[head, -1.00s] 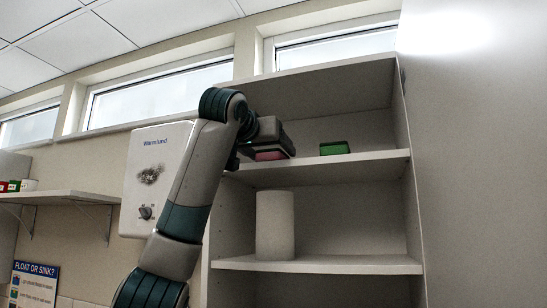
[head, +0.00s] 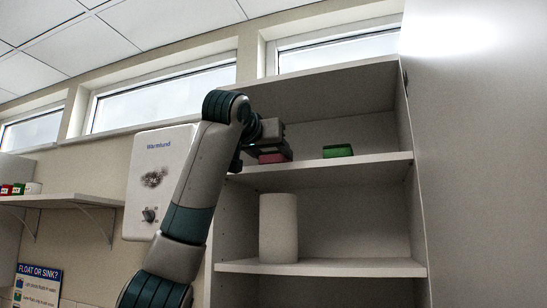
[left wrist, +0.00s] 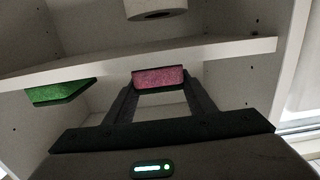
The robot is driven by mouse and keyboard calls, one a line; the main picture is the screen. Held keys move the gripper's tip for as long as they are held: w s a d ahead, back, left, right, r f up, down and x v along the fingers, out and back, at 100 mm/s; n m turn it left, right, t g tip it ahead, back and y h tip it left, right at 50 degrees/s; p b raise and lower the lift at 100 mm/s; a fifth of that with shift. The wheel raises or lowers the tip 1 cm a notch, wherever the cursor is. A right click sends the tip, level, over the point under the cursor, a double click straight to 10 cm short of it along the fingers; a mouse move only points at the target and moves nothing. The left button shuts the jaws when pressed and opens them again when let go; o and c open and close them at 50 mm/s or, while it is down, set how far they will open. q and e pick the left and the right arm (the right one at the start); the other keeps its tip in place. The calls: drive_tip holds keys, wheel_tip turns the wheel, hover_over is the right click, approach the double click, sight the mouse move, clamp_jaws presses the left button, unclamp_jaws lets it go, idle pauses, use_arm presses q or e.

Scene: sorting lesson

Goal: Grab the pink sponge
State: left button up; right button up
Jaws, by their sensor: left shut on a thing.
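The pink sponge (head: 270,158) is at the left end of the upper shelf in the head view. It also shows in the left wrist view (left wrist: 159,78), between the two fingers of my left gripper (left wrist: 160,88). My left gripper (head: 272,150) is shut on the sponge, its fingers on either side of it. The head view does not clearly show whether the sponge touches the shelf. My right gripper is not in view.
A green sponge-like block (head: 338,151) lies to the right on the same upper shelf (head: 330,166). A white paper roll (head: 278,228) stands on the shelf below. The cupboard's side wall closes the right. A white wall heater (head: 158,180) hangs behind my arm.

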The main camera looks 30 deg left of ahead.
use_arm(q)
drive_tip(key=shift+s+d+r+b, duration=0.1)
drive_tip(key=shift+d+r+b, duration=0.05)
drive_tip(key=shift+b, duration=0.25)
wheel_tip(320, 180, up, 6)
drive_tip(key=shift+r+b, duration=0.25)
drive_tip(key=shift+b, duration=0.1)
drive_tip(key=s+d+b, duration=0.8)
drive_tip(key=s+d, duration=0.4)
drive_tip(key=d, duration=0.3)
drive_tip(key=shift+d, duration=0.4)
